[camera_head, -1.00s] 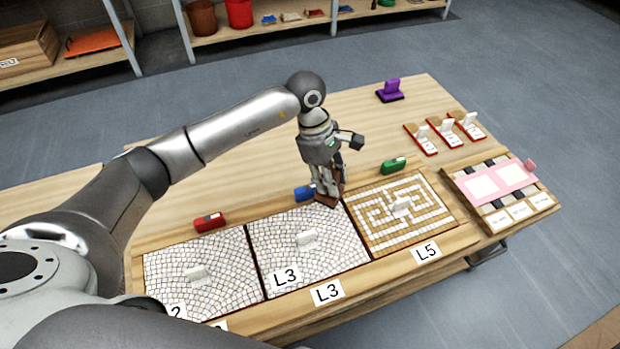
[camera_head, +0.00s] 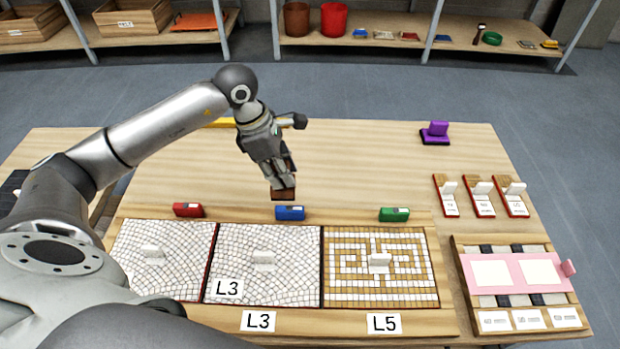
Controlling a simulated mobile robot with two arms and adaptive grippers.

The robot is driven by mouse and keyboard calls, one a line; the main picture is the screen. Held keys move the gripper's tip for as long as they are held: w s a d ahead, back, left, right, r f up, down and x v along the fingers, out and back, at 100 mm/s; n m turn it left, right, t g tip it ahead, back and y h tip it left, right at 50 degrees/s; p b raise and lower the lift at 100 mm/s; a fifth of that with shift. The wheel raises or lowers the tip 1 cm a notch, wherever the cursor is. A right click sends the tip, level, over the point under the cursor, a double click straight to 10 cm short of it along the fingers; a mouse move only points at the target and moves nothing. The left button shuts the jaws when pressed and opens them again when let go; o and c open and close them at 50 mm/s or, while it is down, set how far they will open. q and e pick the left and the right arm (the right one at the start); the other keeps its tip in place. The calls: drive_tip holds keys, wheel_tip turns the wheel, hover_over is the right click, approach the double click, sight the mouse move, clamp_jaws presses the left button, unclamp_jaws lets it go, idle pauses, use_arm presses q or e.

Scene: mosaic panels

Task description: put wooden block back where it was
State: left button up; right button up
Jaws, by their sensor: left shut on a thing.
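My left gripper (camera_head: 280,176) points down, shut on a small brown wooden block (camera_head: 283,195). The block shows just behind the blue block (camera_head: 290,213); whether it touches the table is hard to tell. The blue block sits behind the middle mosaic panel (camera_head: 240,285), which is white and has an L3 label. My right gripper is not in view.
A red block (camera_head: 188,210) and a green block (camera_head: 394,214) stand behind the left panel (camera_head: 140,270) and right panel (camera_head: 380,298). A purple stamp-like object (camera_head: 435,133), sample strips (camera_head: 480,200) and a pink-framed board (camera_head: 480,298) are at right. The table's back middle (camera_head: 350,165) is clear.

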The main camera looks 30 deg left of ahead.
use_arm(q)
drive_tip(key=w+f+b, duration=0.2)
drive_tip(key=w+f, duration=1)
drive_tip(key=shift+w, duration=0.1)
drive_tip(key=shift+a+f, duration=0.15)
drive_tip(key=shift+f, duration=0.05)
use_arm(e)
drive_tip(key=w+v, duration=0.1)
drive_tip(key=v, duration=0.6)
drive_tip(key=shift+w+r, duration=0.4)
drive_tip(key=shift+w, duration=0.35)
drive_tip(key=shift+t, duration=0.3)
use_arm(q)
drive_tip(key=shift+f, duration=0.1)
drive_tip(key=o, duration=1)
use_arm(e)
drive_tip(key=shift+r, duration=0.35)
